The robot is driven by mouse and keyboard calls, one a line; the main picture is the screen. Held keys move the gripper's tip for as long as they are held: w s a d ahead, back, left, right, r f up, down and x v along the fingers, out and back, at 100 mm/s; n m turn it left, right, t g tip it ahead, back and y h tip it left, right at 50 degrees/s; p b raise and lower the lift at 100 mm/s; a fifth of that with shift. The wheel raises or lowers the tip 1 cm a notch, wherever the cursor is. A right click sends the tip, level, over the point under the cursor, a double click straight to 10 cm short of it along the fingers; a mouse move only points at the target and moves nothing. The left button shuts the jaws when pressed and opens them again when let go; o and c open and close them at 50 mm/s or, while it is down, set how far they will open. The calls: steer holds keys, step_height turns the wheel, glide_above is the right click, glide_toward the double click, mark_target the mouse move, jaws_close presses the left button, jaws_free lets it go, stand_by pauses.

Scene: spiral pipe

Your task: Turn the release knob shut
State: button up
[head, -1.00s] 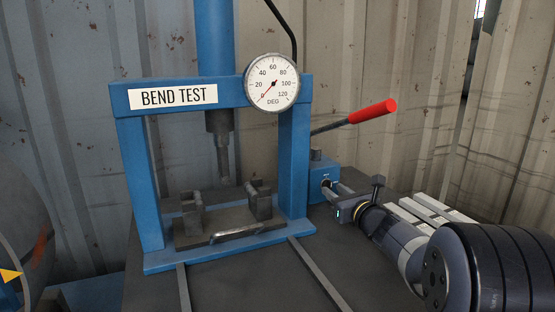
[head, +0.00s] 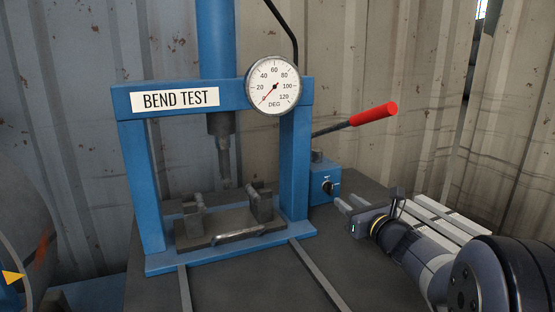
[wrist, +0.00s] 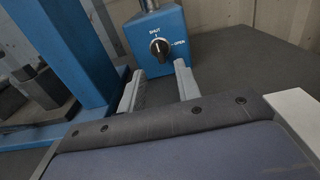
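The release knob (head: 327,187) is a small black knob on the front of a blue valve box (head: 321,172), right of the press. In the wrist view the knob (wrist: 159,47) sits between a SHUT label above and an OPEN label to its right. Its grip bar stands about upright, and its pale mark seems to point up toward SHUT. My gripper (head: 349,202) is open and empty, a little in front of the box and apart from the knob. In the wrist view both fingers (wrist: 159,68) are spread, with their tips below the knob.
The blue press frame (head: 130,180) marked BEND TEST stands left of the box. A red-handled lever (head: 373,113) sticks out above it. The dial (head: 273,85) needle is near 0. A small bent pipe (head: 238,234) lies at the press front. Pale bars (head: 445,215) lie beyond my arm.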

mark_target(332, 189)
steer(key=v, duration=0.5)
steer(key=shift+s+d, duration=0.1)
steer(key=shift+s, duration=0.15)
steer(key=x, duration=1.1)
steer(key=shift+f+b, duration=0.1)
steer(key=shift+b, duration=0.2)
steer(key=shift+w+r+p, duration=0.25)
steer(key=shift+r+p, duration=0.05)
steer(key=shift+p, duration=0.25)
steer(key=shift+s+m+p, duration=0.15)
steer(key=shift+m+p, duration=0.65)
steer(key=shift+p, duration=0.15)
steer(key=m+p, duration=0.3)
steer(key=p, duration=0.1)
steer(key=m+p, duration=0.4)
steer(key=p, duration=0.1)
steer(key=v, duration=0.7)
steer(key=shift+s+d+r, duration=0.1)
steer(key=shift+s+r, duration=0.2)
step_height(332, 189, up, 7)
steer(key=p, duration=0.1)
steer(key=shift+w, duration=0.1)
